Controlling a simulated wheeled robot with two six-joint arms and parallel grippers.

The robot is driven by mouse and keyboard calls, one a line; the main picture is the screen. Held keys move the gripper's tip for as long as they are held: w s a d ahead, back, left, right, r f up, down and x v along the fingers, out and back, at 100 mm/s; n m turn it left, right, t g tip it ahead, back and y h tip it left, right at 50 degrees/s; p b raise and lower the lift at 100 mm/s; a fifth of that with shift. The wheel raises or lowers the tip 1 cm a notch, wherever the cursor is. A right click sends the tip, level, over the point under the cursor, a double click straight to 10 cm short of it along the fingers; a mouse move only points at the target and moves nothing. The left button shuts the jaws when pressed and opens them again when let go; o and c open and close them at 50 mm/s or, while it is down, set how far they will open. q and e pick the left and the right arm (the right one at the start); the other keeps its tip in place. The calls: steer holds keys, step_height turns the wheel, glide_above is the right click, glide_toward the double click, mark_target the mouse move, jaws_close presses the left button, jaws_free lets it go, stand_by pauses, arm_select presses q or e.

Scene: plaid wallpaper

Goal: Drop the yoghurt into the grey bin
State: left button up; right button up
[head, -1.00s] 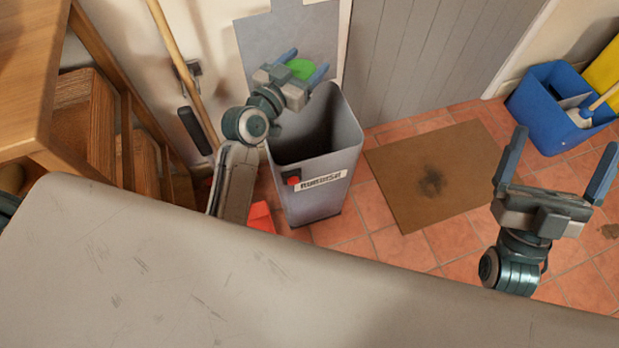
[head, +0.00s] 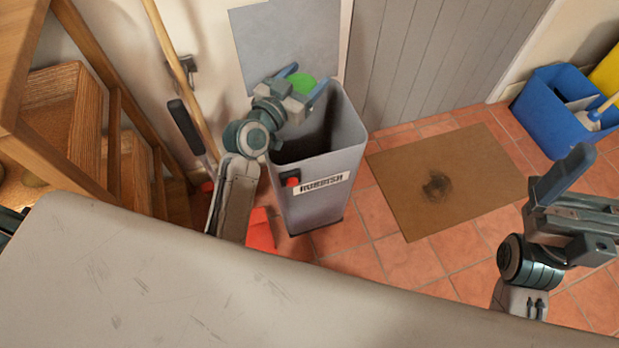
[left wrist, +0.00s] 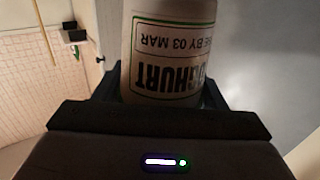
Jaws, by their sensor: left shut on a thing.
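The yoghurt (left wrist: 168,50) is a white pot with dark lettering, upside down in the left wrist view. In the head view its green end (head: 303,85) shows between the fingers of my left gripper (head: 304,86). That gripper is shut on it and holds it over the back left part of the grey bin (head: 345,200). The bin is tall, open at the top, with a "RUBBISH" label and a red patch on its front. My right gripper (head: 590,200) is at the right, away from the bin; one finger shows clearly and its opening is unclear.
A grey worktop (head: 200,285) fills the front. A brown mat (head: 450,180) lies right of the bin, and a blue caddy (head: 565,115) stands farther right. Wooden steps (head: 60,110) and a leaning broom handle (head: 180,70) are at the left.

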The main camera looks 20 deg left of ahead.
arm_select(q)
steer(key=shift+f, duration=0.2)
steer(key=o, duration=1.1)
steer(key=shift+o, duration=0.2)
steer(key=shift+r, duration=0.1)
